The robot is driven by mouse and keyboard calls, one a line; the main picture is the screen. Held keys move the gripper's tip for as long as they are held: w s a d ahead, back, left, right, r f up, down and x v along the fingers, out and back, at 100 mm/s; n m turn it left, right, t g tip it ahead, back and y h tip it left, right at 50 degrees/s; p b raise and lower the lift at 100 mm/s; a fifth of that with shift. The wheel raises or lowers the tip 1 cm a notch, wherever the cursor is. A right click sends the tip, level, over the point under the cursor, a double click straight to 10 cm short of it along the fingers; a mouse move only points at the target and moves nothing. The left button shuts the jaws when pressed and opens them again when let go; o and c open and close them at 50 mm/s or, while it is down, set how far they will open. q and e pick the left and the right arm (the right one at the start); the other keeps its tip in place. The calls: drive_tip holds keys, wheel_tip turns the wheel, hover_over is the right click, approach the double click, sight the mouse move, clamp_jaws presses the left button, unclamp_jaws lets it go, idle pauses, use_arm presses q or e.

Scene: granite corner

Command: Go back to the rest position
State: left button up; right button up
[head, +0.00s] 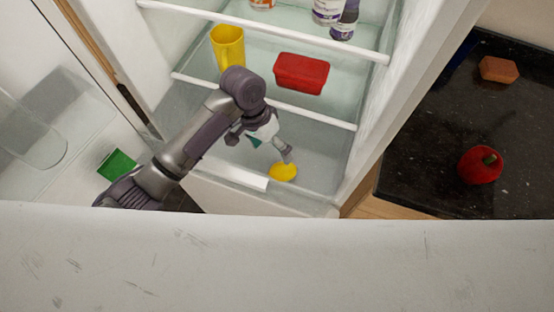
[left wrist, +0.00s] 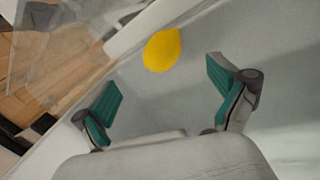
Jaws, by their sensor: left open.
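My left gripper (head: 262,148) reaches into the lower part of an open fridge in the head view. Its two green-padded fingers (left wrist: 168,95) are spread wide in the left wrist view, with nothing between them. A yellow lemon (head: 283,172) lies on the fridge's bottom surface, just beyond the fingertips. In the left wrist view the lemon (left wrist: 162,50) lies ahead of the open fingers and apart from them. My right gripper is in neither view.
A red container (head: 301,73) and a yellow cup (head: 228,46) stand on the shelf above. Bottles (head: 345,20) stand higher up. A dark counter (head: 430,150) at the right holds a red pepper or apple (head: 480,166) and an orange-brown block (head: 498,69). The open fridge door is at the left.

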use_arm(q)
drive_tip(key=shift+v, duration=1.1)
